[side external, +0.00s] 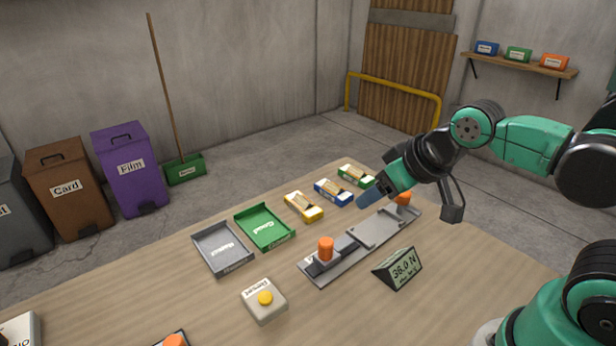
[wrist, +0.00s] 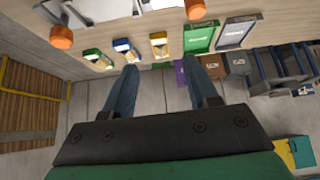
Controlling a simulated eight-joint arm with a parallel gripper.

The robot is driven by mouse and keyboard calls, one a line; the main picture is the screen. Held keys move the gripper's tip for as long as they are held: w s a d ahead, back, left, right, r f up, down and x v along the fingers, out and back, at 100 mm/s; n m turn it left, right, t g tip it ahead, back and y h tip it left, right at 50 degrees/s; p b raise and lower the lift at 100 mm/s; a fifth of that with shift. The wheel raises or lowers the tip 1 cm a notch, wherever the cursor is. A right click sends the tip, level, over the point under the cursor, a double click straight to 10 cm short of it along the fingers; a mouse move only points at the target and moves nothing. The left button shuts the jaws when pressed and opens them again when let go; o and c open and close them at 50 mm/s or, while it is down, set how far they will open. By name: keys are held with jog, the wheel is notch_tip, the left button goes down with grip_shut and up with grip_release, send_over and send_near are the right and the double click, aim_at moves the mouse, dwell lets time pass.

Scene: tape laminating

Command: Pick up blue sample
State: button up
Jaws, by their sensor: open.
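The blue sample (side external: 333,192) is a small blue and white block on the wooden table. It lies between a yellow sample (side external: 304,207) and a green sample (side external: 357,176) in a row. My gripper (side external: 369,198) is in the air above the table, right of the blue sample and apart from it. In the wrist view the two blue fingers of my gripper (wrist: 166,70) are spread with nothing between them. The blue sample (wrist: 125,50) shows there beyond the left fingertip.
A grey fixture (side external: 375,230) with orange knobs stands in front of the samples. A green tray (side external: 265,228) and a grey tray (side external: 222,248) lie to the left. A display (side external: 398,268) and a button box (side external: 264,300) stand nearer the front.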

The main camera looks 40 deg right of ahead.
jog(key=o, duration=0.6)
jog(key=shift+c, duration=0.2)
jog(key=shift+w, duration=0.1)
jog(key=g, duration=0.3)
send_near(341, 194)
jog(key=shift+w+f+n, duration=0.15)
jog(key=shift+w+f, duration=0.05)
jog(key=shift+f, duration=0.4)
jog(key=shift+w+f+n, duration=0.15)
jog(key=shift+w+f, duration=0.1)
jog(key=shift+f, duration=0.3)
jog(key=shift+w+d+f, duration=0.1)
jog(key=shift+w+f, duration=0.15)
jog(key=shift+f, duration=0.35)
jog(key=shift+x, duration=2.55)
